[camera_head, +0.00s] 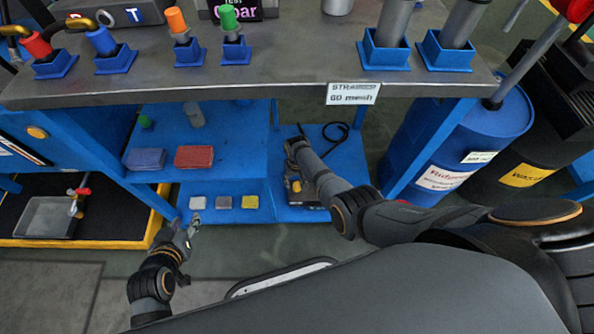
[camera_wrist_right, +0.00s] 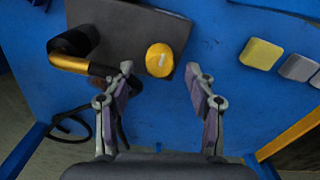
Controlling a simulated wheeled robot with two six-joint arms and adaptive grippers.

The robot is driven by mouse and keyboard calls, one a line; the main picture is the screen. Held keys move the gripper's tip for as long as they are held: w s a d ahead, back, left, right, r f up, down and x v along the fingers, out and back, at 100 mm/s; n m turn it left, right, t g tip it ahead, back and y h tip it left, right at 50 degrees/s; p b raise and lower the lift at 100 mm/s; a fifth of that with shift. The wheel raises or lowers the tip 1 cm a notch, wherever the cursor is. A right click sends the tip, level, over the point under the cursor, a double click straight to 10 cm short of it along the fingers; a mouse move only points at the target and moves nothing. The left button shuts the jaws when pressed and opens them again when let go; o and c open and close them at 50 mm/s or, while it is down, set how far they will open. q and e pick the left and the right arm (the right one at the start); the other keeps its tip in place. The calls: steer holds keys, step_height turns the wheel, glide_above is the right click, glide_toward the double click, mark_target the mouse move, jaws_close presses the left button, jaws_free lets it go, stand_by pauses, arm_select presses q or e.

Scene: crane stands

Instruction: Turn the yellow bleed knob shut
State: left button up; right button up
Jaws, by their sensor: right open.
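The yellow bleed knob (camera_wrist_right: 159,60) sits on a dark grey block (camera_wrist_right: 115,35) in the right wrist view. A pale mark shows on its face. My right gripper (camera_wrist_right: 160,70) is open, with one fingertip on either side of the knob and a gap at each side. I cannot tell its height above the knob. In the head view the yellow knob (camera_head: 296,186) shows low on the blue shelf beside my right wrist, and the right fingertips are hard to make out. My left gripper (camera_head: 190,226) is low at the left, in front of the shelf, apart from the knob.
A black and gold elbow pipe (camera_wrist_right: 78,50) is left of the knob. A black hose (camera_head: 336,138) lies behind the block. A yellow pad (camera_head: 250,202) and grey pads lie on the shelf's left. The grey bench top (camera_head: 290,75) overhangs. A blue drum (camera_head: 475,135) stands right.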

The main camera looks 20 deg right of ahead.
mark_target(297, 185)
step_height(297, 185, up, 10)
steer(key=shift+f, duration=0.15)
steer(key=shift+s+f, duration=0.1)
steer(key=shift+s, duration=0.05)
stand_by(0.4)
